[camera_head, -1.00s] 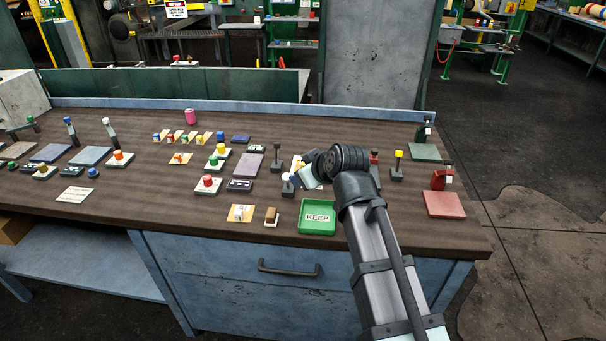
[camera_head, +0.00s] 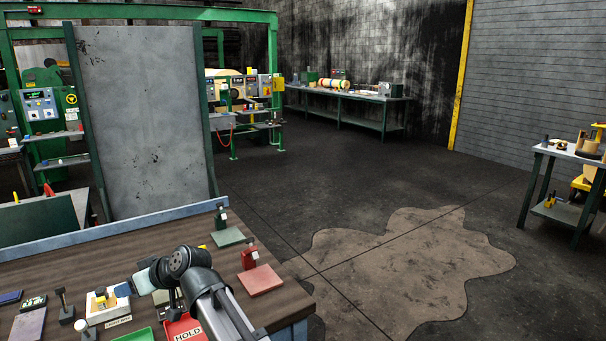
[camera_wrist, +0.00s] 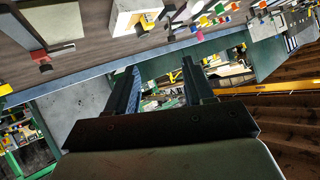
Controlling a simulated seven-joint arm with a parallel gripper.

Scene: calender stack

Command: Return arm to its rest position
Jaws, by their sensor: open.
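My arm reaches over the brown workbench (camera_head: 110,262) from the lower edge in the head view. My gripper (camera_head: 138,284) is at its far end, above the bench and just right of a small white box with yellow and blue items (camera_head: 108,305). The fingertips are hard to make out there. In the wrist view my gripper (camera_wrist: 160,68) shows two dark fingers spread apart, with nothing between them.
A red HOLD tray (camera_head: 183,330) and a green tray (camera_head: 140,335) lie near the arm. A red stamp-like object (camera_head: 250,257) stands by a pink pad (camera_head: 260,280) to the right. A grey panel (camera_head: 143,120) rises behind the bench. Open floor (camera_head: 400,260) lies right.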

